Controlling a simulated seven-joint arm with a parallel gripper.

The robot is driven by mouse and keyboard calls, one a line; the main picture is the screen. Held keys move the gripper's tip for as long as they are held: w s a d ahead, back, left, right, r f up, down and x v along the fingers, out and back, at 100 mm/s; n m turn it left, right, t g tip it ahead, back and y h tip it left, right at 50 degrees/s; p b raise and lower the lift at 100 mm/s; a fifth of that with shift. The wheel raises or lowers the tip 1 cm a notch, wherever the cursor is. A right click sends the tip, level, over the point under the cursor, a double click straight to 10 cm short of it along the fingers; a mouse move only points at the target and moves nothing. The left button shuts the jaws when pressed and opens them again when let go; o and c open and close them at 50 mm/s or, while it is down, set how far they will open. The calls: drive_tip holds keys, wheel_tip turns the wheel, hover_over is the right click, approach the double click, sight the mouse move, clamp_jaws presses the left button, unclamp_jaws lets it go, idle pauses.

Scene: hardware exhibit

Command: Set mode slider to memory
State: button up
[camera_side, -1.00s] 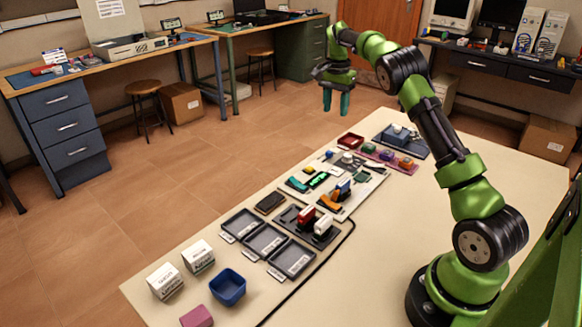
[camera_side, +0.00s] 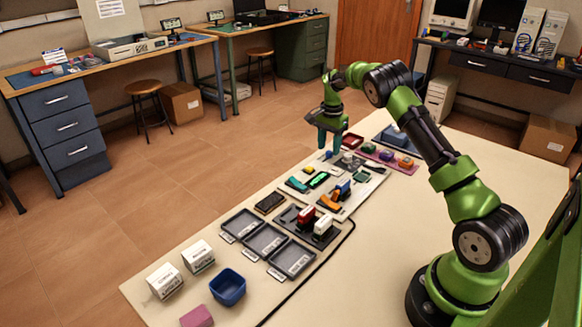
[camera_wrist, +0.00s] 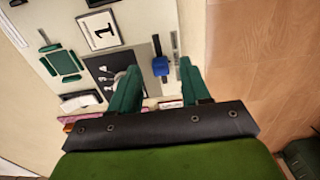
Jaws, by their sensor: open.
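A small blue block (camera_wrist: 161,67) sits on a narrow dark upright strip in the wrist view and looks like a slider knob; no mode label is readable. A small blue piece (camera_side: 328,155) also shows near the far end of the white panel (camera_side: 352,206) in the side view. My gripper (camera_side: 328,144) is above that far end, pointing down. In the wrist view my gripper (camera_wrist: 159,67) is open and empty, its two green fingers on either side of the blue block in the picture. I cannot tell the height gap; no contact shows.
A dark plate with a grey knob (camera_wrist: 121,76) lies left of the blue block, partly behind a finger. Grey trays (camera_side: 265,240) and a blue bin (camera_side: 228,288) stand nearer.

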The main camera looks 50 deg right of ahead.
drive_tip(key=shift+f, duration=1)
clamp_jaws()
